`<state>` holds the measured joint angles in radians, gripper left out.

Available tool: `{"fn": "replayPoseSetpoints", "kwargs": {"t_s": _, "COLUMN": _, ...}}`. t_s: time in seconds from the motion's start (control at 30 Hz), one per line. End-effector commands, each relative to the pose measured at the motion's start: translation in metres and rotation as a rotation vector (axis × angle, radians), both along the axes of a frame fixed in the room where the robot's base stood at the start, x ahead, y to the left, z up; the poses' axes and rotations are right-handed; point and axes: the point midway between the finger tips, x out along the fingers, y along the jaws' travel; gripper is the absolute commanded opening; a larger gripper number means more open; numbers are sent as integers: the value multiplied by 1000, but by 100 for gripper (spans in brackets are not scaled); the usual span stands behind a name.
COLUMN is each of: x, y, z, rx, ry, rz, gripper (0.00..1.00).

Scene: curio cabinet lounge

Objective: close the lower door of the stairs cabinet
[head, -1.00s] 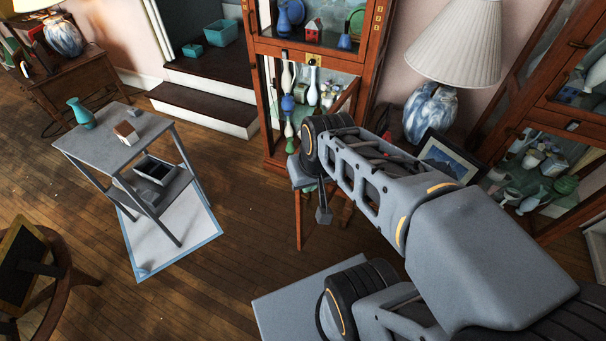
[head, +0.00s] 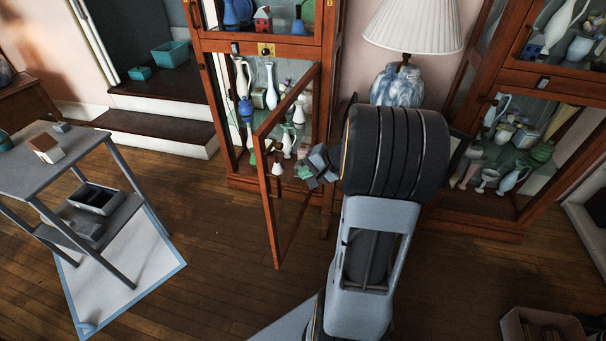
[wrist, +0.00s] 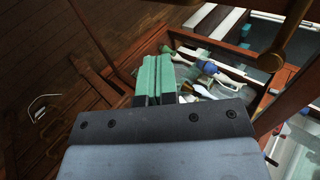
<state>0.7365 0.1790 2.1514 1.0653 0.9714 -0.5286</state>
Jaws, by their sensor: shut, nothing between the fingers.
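The stairs cabinet (head: 215,100) is a reddish wooden glass-fronted case beside the steps. Its lower door (head: 267,200) stands wide open, swung out towards me from the right side of the cabinet. Vases show through and beside its frame. My gripper (head: 318,165) is beside the door's hinge-side half in the head view, partly overlapping the frame; I cannot tell whether it touches. In the wrist view, my gripper (wrist: 153,80) has its green finger pads together, with nothing between them. Wooden framing and vases lie beyond the fingers there.
A grey side table (head: 40,160) stands at left over a pale blue-edged mat (head: 125,270). A second cabinet (head: 480,225) and a lamp (head: 400,85) stand at right. Wooden floor (head: 200,255) is open in front of the door. A basket (head: 540,325) is at lower right.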

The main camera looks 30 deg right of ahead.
Motion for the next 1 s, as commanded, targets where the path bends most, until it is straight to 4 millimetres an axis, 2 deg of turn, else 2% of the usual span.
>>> {"fn": "replayPoseSetpoints", "kwargs": {"t_s": 0.1, "x": 14, "y": 12, "z": -19, "rx": 0, "ry": 3, "rz": 5, "gripper": 0}}
{"fn": "replayPoseSetpoints", "kwargs": {"t_s": 0.37, "x": 41, "y": 33, "z": -51, "rx": 1, "ry": 3, "rz": 4, "gripper": 0}}
{"fn": "replayPoseSetpoints", "kwargs": {"t_s": 0.63, "x": 65, "y": 51, "z": -47, "rx": -1, "ry": 1, "rz": 4, "gripper": 0}}
{"fn": "replayPoseSetpoints", "kwargs": {"t_s": 1.0, "x": 72, "y": 56, "z": -47, "rx": -1, "ry": 2, "rz": 2, "gripper": 0}}
